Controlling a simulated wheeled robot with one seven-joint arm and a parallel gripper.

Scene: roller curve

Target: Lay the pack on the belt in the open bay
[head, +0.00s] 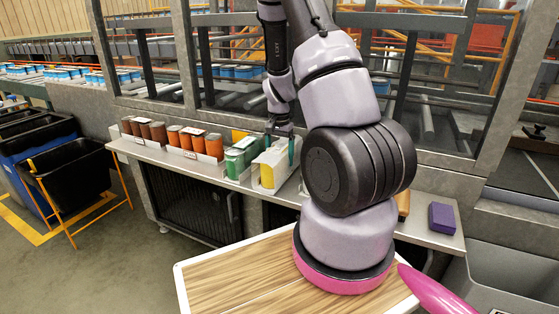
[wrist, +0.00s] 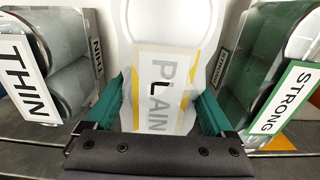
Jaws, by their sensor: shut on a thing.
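My gripper (head: 279,146) points down at the shelf behind the wooden-topped table. In the wrist view its teal fingers (wrist: 157,112) stand on either side of a white and yellow pack (wrist: 160,65) labelled PLAIN, and they are shut on it. In the head view this pack (head: 267,176) sits in the row on the shelf, partly hidden by the gripper. I cannot tell whether it is lifted. A roller conveyor (head: 165,88) runs behind the framed panes. A dark belt-like surface (head: 526,173) shows in an opening at the right.
Beside the pack stand a grey THIN item (wrist: 28,75) and a green STRONG item (wrist: 275,75). Orange (head: 195,142) and brown (head: 145,130) rolls line the shelf's left. A purple block (head: 442,217) lies at its right end. Upright frame posts (head: 186,60) divide the panes.

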